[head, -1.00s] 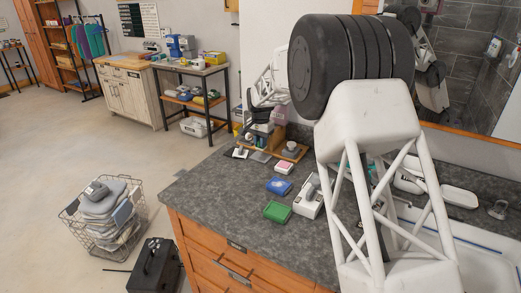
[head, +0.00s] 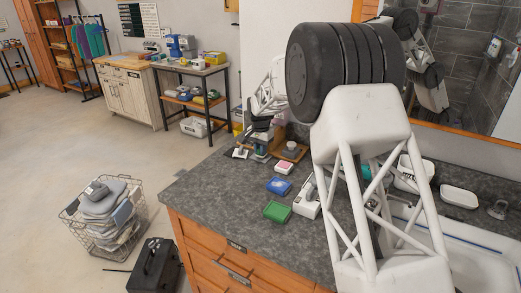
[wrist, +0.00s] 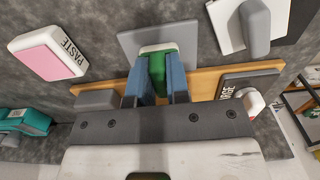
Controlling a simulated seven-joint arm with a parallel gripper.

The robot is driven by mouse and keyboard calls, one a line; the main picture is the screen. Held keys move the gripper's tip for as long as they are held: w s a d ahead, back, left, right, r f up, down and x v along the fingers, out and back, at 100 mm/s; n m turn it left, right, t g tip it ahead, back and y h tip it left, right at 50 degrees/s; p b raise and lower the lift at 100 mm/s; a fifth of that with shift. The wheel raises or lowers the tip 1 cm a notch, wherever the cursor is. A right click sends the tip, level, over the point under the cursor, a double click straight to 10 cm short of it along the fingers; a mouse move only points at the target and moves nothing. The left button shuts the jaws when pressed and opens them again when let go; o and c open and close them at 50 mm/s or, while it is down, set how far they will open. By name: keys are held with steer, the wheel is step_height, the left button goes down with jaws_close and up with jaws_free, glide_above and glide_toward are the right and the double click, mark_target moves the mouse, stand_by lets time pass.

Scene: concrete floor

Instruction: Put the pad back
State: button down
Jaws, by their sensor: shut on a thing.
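My gripper (wrist: 157,85) is shut on a small green block with a white edge (wrist: 157,62), seen between its blue fingers in the wrist view. The held block is over a grey square plate (wrist: 130,42); I cannot tell if they touch. In the head view my gripper (head: 262,143) is low over the back of the grey counter, and hides most of what it holds. In the head view the pink pad (head: 283,168), a blue pad (head: 279,186) and a green pad (head: 276,212) lie in a row.
A wooden board (wrist: 205,82) bears a grey block (wrist: 98,99) and a dark labelled plate (wrist: 245,85). A white plate with a grey handle (wrist: 257,28) is close by. A white device (head: 306,204) stands beside the pads. The counter's front left (head: 215,195) is clear.

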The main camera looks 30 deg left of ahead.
steer(key=shift+f, duration=0.1)
steer(key=c, duration=1.1)
jaws_free()
step_height(320, 180, up, 12)
stand_by(0.6)
